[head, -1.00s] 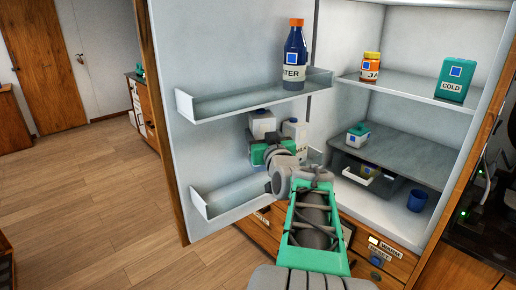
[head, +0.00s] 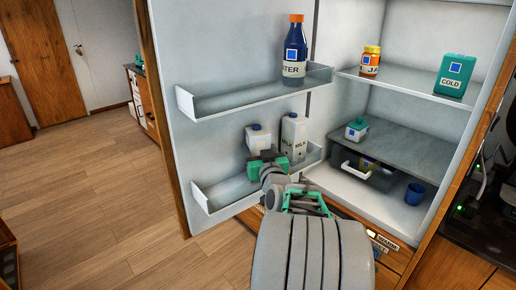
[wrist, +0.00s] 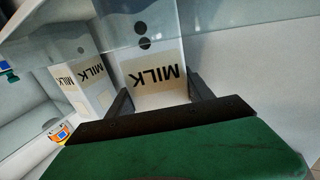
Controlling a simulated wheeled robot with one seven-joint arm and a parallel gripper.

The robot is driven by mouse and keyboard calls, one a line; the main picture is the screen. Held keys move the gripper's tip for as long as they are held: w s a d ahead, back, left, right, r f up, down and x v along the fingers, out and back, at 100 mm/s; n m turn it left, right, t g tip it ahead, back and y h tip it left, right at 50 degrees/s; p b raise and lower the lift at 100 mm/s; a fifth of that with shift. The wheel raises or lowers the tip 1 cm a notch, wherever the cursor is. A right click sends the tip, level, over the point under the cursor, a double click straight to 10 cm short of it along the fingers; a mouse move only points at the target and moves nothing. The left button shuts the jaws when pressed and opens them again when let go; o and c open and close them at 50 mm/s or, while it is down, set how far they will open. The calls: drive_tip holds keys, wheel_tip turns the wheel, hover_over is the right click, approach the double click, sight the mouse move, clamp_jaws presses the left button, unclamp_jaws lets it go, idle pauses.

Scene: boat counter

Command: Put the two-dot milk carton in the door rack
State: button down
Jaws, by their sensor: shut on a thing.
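The two-dot milk carton (wrist: 150,60) is white with a MILK label and two dark dots, upside down in the wrist view. My gripper (wrist: 160,97) is shut on it, one finger on each side. In the head view the carton (head: 258,138) shows behind my gripper (head: 266,160), at the lower door rack (head: 232,190). In the wrist view the rack's clear wall (wrist: 240,35) crosses in front of the carton's lower part. Whether its base touches the rack floor is hidden.
Another milk carton (head: 294,135) stands close to the right in the same rack. The rack's left part is empty. A water bottle (head: 295,50) stands in the upper rack. Fridge shelves with a jar (head: 371,60) and a green carton (head: 454,75) lie to the right.

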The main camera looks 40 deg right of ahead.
drive_tip(key=shift+c, duration=2)
unclamp_jaws()
drive_tip(key=shift+r+p, duration=0.25)
drive_tip(key=shift+p, duration=0.15)
drive_tip(key=b+v, duration=0.3)
drive_tip(key=v, duration=0.9)
drive_tip(key=shift+f+b, duration=0.2)
drive_tip(key=shift+b, duration=0.1)
